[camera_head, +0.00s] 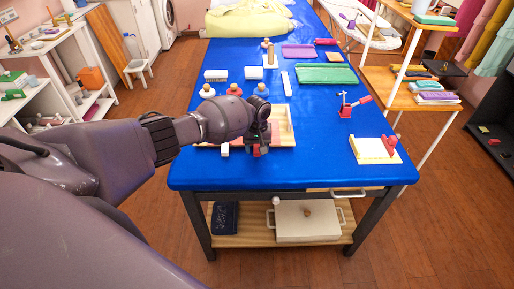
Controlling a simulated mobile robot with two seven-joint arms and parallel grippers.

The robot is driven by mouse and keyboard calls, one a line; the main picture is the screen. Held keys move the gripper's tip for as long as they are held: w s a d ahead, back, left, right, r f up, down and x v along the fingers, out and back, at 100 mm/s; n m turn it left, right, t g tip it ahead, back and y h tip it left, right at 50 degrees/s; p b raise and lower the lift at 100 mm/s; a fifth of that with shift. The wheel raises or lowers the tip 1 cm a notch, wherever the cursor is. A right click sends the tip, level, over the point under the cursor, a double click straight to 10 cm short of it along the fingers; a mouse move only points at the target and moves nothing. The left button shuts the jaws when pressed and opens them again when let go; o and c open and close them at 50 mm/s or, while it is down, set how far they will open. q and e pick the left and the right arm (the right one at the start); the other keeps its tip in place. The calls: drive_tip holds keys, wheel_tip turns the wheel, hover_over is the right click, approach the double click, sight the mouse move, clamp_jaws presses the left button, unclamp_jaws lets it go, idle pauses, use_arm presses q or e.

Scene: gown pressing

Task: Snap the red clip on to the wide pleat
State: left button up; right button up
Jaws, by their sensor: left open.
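A red clip-like piece (390,145) stands on the right side of a cream board (367,149) at the near right corner, well apart from the gripper. A green ribbed cloth (325,73), perhaps pleated, lies farther back. I cannot tell which fold is the wide pleat. My right gripper is not in view.
A red-handled metal tool (353,105) stands at the table's right edge. Several round-topped pegs (207,91) and white blocks (216,75) stand at the left. Yellow cloth (245,22) covers the far end. The blue table top (320,150) is clear between tray and board.

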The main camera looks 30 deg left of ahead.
use_arm(q)
wheel_tip(320, 180, up, 10)
drive_tip(key=p, duration=0.1)
drive_tip(key=shift+r, duration=0.2)
idle(0.4)
